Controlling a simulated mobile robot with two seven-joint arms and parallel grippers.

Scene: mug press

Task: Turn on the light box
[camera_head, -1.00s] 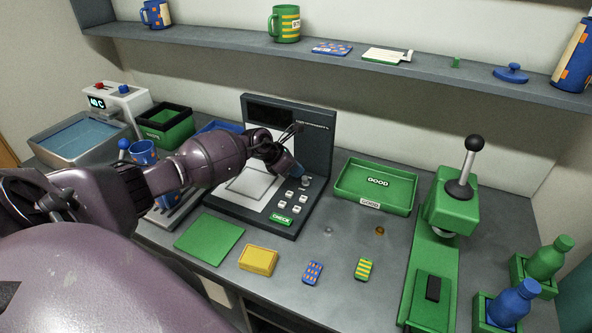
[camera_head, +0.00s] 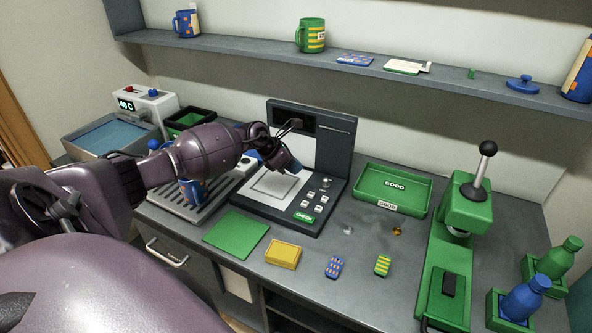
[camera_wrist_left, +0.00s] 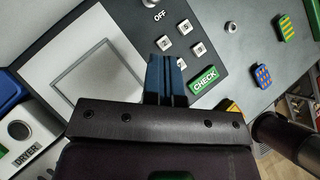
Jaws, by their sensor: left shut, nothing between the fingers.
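The light box (camera_head: 343,150) stands upright at the back of the counter, with a pale square panel (camera_head: 268,187) on its base. A round knob (camera_head: 326,183), several small white buttons and a green CHECK button (camera_head: 304,217) are right of the panel. In the left wrist view, an OFF label (camera_wrist_left: 160,15) lies beside the knob (camera_wrist_left: 149,3), which is cut by the top edge. How the knob is turned cannot be told. My left gripper (camera_head: 294,166) is shut and empty, its blue fingertips above the panel's right side, left of the knob. My right gripper is out of view.
A green GOOD tray (camera_head: 357,196) and a green lever press (camera_head: 466,212) stand to the right. A green mat (camera_head: 236,234), a yellow block (camera_head: 283,254) and two small patterned blocks lie in front. A drip tray with a blue mug (camera_head: 191,193) is left. A shelf runs above.

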